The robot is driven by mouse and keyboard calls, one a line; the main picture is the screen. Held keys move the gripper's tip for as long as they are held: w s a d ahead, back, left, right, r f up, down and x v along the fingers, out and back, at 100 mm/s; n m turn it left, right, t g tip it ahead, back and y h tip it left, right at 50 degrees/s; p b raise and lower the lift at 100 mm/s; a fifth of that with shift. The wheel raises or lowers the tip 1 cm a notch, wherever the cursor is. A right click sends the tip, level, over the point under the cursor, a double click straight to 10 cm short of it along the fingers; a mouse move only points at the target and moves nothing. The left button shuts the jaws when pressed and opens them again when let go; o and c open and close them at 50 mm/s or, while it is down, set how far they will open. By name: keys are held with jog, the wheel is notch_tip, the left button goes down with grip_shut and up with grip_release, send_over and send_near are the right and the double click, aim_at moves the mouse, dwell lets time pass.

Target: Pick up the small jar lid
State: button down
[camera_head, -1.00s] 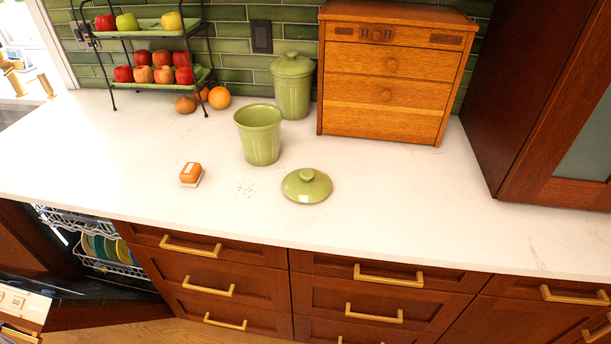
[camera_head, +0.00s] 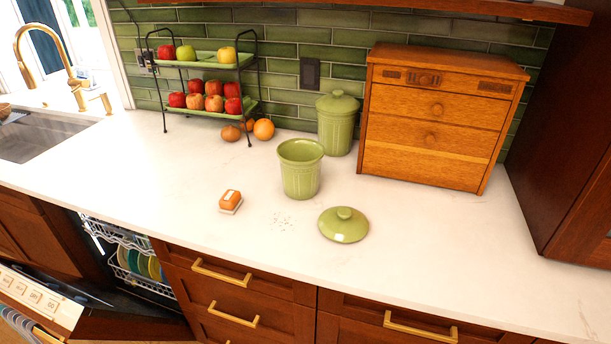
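The small jar lid (camera_head: 343,225) is round, green and glossy with a knob on top. It lies flat, knob up, on the white counter, near the front edge. The open green jar (camera_head: 301,172) stands upright behind it and to its left, apart from it. A second green jar (camera_head: 337,125) with its lid on stands farther back by the tiled wall. My gripper is not in view.
A wooden drawer box (camera_head: 436,119) stands behind right. A two-tier fruit rack (camera_head: 205,82) stands back left. The dishwasher door (camera_head: 40,297) is open at lower left. Counter right of the lid is clear.

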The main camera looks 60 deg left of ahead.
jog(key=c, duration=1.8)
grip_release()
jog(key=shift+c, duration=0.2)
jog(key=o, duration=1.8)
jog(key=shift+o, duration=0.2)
